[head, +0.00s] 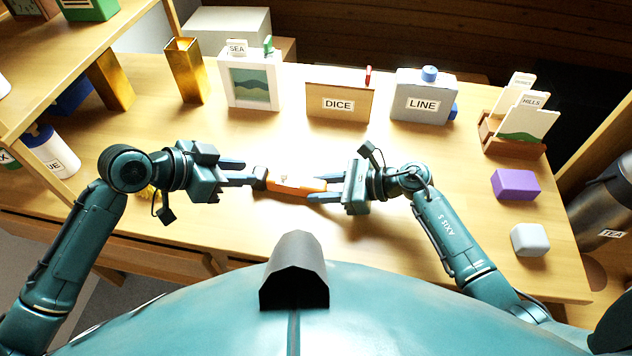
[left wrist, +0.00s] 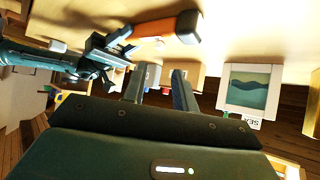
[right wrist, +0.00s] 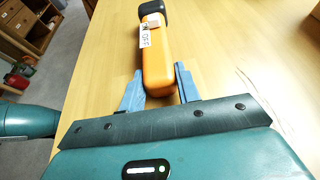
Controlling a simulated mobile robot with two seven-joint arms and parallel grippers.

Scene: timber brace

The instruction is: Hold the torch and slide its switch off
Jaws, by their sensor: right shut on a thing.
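The orange torch (head: 300,184) with a dark head is held level above the table in the middle of the head view. My right gripper (head: 322,188) is shut on its tail end; the right wrist view shows the orange body (right wrist: 157,65) between the fingers. A pale label (right wrist: 145,37) with small unreadable print sits near the dark head. The switch is too small to make out its position. My left gripper (head: 246,173) is open and empty beside the dark head. In the left wrist view the torch (left wrist: 160,28) lies beyond the fingers, not between them.
Along the back stand a SEA picture frame (head: 249,92), a DICE box (head: 340,103), a LINE box (head: 422,100) and a HILLS card holder (head: 512,140). A purple block (head: 516,184) and a grey block (head: 528,240) lie at right. Shelving (head: 75,85) stands at left.

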